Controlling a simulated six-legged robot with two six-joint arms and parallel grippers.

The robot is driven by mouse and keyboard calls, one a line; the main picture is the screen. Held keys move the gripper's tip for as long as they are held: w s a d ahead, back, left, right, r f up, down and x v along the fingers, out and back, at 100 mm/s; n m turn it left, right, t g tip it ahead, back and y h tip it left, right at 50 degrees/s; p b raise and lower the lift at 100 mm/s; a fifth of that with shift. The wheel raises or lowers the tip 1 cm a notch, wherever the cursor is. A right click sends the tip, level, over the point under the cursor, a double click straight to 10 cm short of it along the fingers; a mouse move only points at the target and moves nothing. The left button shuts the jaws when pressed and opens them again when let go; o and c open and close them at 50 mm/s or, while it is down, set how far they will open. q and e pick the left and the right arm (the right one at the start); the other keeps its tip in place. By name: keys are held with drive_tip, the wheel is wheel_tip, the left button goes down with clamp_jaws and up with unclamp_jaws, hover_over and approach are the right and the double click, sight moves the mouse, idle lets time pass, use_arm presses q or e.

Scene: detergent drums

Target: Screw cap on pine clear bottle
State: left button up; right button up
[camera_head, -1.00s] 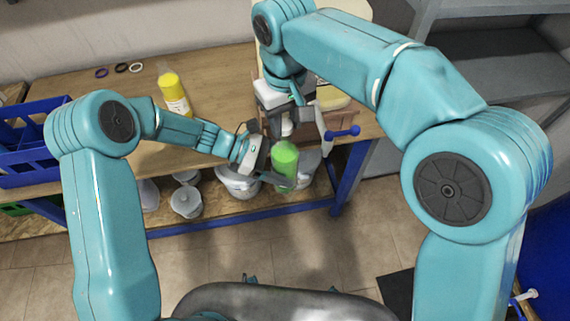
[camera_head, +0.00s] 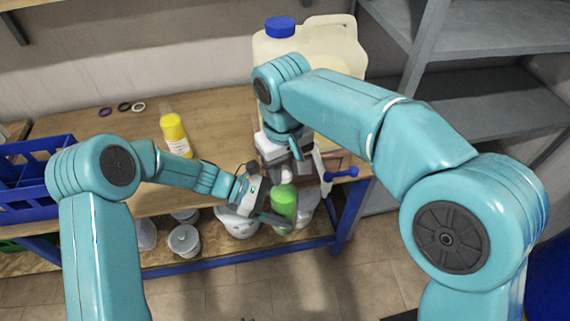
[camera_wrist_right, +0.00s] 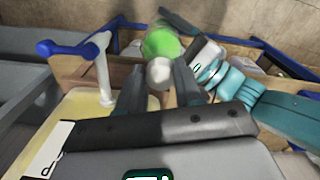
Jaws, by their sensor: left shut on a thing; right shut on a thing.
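The green pine bottle (camera_head: 284,208) is held upright or nearly so by my left gripper (camera_head: 272,208), in front of the table's front edge. My left gripper is shut on it, and the bottle also shows in the right wrist view (camera_wrist_right: 160,42). A white cap (camera_wrist_right: 159,70) sits between the fingers of my right gripper (camera_wrist_right: 157,82), which is shut on it. In the head view the cap (camera_head: 287,175) is just above the bottle's top. Cap and bottle look very close; I cannot tell whether they touch or whether the cap is on the neck.
A blue crate (camera_head: 30,178) is at the left. A large cream canister with a blue lid (camera_head: 280,27) stands behind my right arm. A blue-handled tap (camera_head: 341,174) is beside my right gripper.

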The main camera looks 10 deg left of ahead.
drive_tip(key=shift+f, duration=0.5)
idle(0.4)
use_arm(q)
clamp_jaws()
use_arm(e)
drive_tip(key=m, duration=0.6)
drive_tip(key=shift+a+m, duration=0.15)
drive_tip(key=shift+m, duration=0.25)
drive_tip(key=m, duration=0.5)
drive_tip(key=shift+a, duration=0.15)
drive_tip(key=m, duration=0.2)
drive_tip(key=shift+f+m, duration=0.1)
drive_tip(key=shift+m, duration=0.3)
drive_tip(key=m, duration=0.2)
drive_tip(key=shift+w+m, duration=0.1)
drive_tip(key=shift+m, duration=0.2)
drive_tip(key=m, duration=0.5)
drive_tip(key=shift+w+a, duration=0.1)
drive_tip(key=m, duration=0.5)
drive_tip(key=shift+w+m, duration=0.1)
drive_tip(key=shift+m, duration=0.2)
drive_tip(key=m, duration=0.4)
drive_tip(key=shift+w+m, duration=0.1)
drive_tip(key=shift+m, duration=0.2)
